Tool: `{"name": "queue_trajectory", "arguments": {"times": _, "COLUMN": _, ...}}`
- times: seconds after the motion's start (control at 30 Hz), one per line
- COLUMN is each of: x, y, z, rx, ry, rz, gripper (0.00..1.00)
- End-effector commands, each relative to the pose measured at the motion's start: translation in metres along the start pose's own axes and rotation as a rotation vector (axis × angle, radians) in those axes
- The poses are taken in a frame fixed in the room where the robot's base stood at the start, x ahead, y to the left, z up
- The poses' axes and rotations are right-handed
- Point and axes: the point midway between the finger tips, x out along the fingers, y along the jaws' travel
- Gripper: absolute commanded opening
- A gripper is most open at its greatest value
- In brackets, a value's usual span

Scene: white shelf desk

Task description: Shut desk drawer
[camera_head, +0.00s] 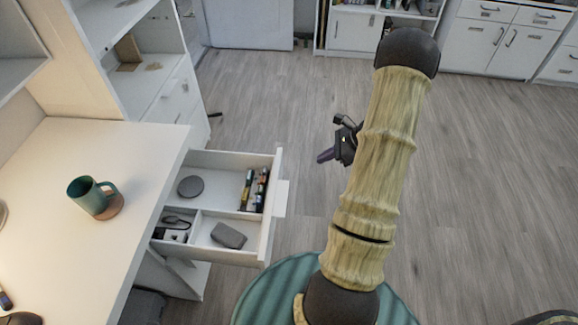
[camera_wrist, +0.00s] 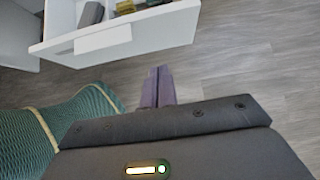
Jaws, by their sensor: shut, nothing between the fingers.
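The white desk drawer (camera_head: 268,222) is pulled out from the right side of the white desk (camera_head: 130,150). It holds a round dark disc, a grey case, dark small items and several batteries or markers in its compartments. My gripper (camera_head: 322,157) is to the right of the drawer front, apart from it, partly hidden by my arm in the head view. In the wrist view my gripper (camera_wrist: 158,75) has its purple fingers together with nothing between them. The drawer front (camera_wrist: 120,37) shows beyond and to the left of the fingertips, with its pale handle tab.
A green mug (camera_head: 88,196) stands on a round coaster on the desk. A white shelf unit (camera_head: 150,75) stands behind the desk. White cabinets (camera_head: 490,40) line the far wall. The wood floor (camera_head: 260,100) around the gripper is clear.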

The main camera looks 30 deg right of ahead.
Motion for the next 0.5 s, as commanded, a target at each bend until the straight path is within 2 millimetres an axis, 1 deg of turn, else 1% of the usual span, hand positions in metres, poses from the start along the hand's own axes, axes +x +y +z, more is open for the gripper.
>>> {"name": "queue_trajectory", "arguments": {"times": 0.07, "x": -0.001, "y": -0.002, "z": -0.003, "rx": 0.019, "ry": -0.011, "rz": -0.010, "gripper": 0.00}}
{"name": "queue_trajectory", "arguments": {"times": 0.33, "x": 0.000, "y": -0.002, "z": -0.002, "rx": 0.015, "ry": -0.009, "rz": -0.008, "gripper": 0.00}}
{"name": "queue_trajectory", "arguments": {"times": 0.5, "x": 0.009, "y": -0.002, "z": -0.002, "rx": 0.013, "ry": -0.008, "rz": -0.006, "gripper": 0.00}}
